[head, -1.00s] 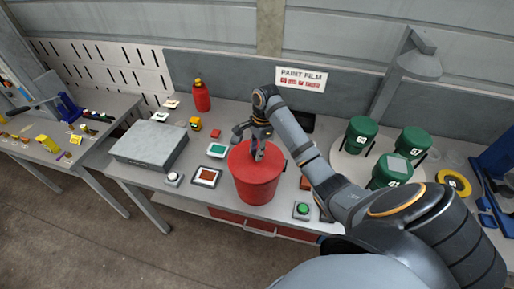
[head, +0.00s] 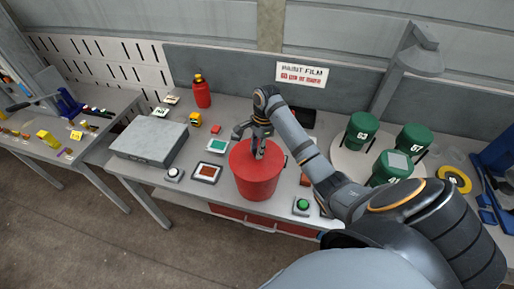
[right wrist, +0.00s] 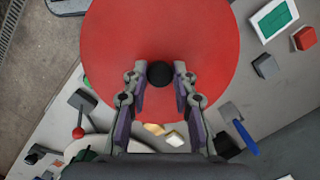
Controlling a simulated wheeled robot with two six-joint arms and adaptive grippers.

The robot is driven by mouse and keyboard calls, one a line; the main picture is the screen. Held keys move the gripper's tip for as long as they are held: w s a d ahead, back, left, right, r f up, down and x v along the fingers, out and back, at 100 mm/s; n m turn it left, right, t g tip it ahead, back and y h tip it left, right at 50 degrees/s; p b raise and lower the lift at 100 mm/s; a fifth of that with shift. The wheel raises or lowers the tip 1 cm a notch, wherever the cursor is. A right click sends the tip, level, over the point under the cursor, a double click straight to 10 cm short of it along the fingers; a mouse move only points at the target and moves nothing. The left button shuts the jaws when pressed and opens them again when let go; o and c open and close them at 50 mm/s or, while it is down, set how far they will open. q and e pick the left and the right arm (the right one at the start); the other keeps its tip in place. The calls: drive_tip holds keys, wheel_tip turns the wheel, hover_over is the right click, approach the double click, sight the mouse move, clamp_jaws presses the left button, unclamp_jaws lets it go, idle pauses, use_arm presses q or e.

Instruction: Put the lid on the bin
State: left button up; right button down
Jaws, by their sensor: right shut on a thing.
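The red bin (head: 257,186) stands on the grey bench in front of my right arm. The round red lid (head: 270,160) covers its top. From above, the lid (right wrist: 205,35) fills much of the right wrist view and hides the bin's mouth. My right gripper (head: 258,154) points down at the middle of the lid. In the right wrist view its fingers (right wrist: 160,85) are shut on the lid's dark round knob (right wrist: 159,73). I cannot tell whether the lid's edge is fully seated all round. My left gripper is not in view.
Green canisters (head: 361,131) stand on a round pale platform at the right. A grey box (head: 149,142), a red bottle (head: 202,91) and small trays (head: 207,172) lie to the left. A green button box (head: 302,205) sits near the front edge.

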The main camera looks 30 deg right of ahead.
drive_tip(key=c, duration=1)
unclamp_jaws()
